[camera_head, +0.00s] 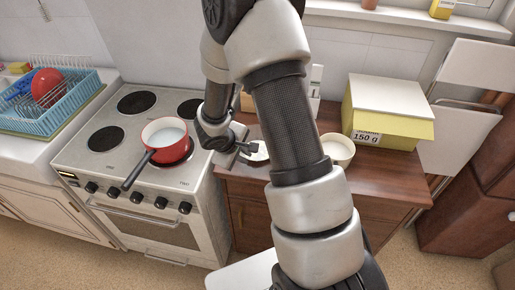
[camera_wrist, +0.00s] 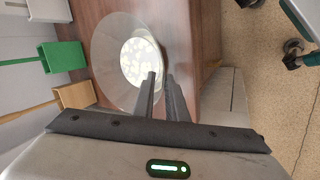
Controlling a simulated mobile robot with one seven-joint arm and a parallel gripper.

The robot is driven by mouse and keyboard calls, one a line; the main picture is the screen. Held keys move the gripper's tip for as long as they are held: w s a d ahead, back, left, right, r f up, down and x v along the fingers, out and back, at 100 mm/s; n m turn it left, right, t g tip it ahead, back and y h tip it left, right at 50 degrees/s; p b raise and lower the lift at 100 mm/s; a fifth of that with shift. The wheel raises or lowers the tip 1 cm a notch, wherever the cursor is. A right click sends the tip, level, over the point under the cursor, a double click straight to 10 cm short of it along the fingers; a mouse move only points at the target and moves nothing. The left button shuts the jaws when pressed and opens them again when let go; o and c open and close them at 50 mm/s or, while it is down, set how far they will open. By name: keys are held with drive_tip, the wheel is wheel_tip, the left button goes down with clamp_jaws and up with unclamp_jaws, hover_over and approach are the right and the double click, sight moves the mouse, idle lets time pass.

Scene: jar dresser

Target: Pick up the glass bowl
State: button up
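The glass bowl (camera_wrist: 108,75) is clear, with a pale patterned round area at its bottom, and sits on the brown wooden top in the wrist view. In the head view only part of the bowl (camera_head: 258,152) shows beside my gripper; my arm hides the rest. My gripper (camera_wrist: 162,75) has its two dark fingers over the right part of the bowl, with a narrow gap between them. I see nothing clearly held in the gap. Contact with the glass cannot be made out. In the head view my gripper (camera_head: 243,149) is low over the dresser's left end.
The dresser top (camera_head: 375,178) also bears a cream bowl (camera_head: 338,152) and a yellow box (camera_head: 390,110) to the right. A stove with a red pot (camera_head: 165,137) stands to the left.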

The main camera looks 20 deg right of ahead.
drive_tip(key=x, duration=0.3)
drive_tip(key=shift+w+d+f, duration=0.15)
drive_tip(key=shift+d+f, duration=0.05)
drive_tip(key=shift+f, duration=0.05)
clamp_jaws()
drive_tip(key=shift+r, duration=0.1)
